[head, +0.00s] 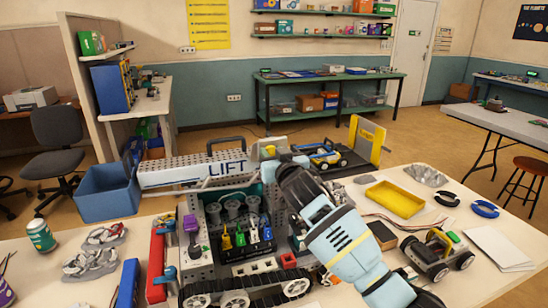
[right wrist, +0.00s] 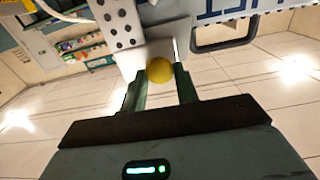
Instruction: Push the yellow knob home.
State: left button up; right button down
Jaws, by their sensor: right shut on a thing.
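The yellow knob (right wrist: 159,70) is a round ball between the two fingers of my right gripper (right wrist: 160,88) in the right wrist view. The fingers are shut on it, beside a pale plate with holes. In the head view the knob (head: 270,150) shows as a small yellow spot at the right end of the LIFT beam (head: 228,169), just beyond my right gripper (head: 279,160). The beam tops a grey robot on tracks (head: 245,291). How far the knob stands out is hard to tell. My left gripper is not in view.
Coloured plugs (head: 240,238) sit in the robot's open front. A yellow tray (head: 395,199), a small wheeled robot (head: 437,252) and blue and black rings (head: 482,208) lie to the right.

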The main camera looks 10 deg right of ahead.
jog(key=c, duration=1.3)
grip_release()
jog(key=shift+w, duration=0.15)
jog(key=shift+o, duration=1.2)
jog(key=shift+w+f, duration=0.1)
jog(key=shift+w, duration=0.1)
jog(key=shift+s, duration=0.25)
jog(key=s+d, duration=0.1)
jog(key=s, duration=0.6)
jog(key=shift+s+p, duration=0.2)
jog(key=shift+p, duration=0.2)
jog(key=shift+d, duration=0.1)
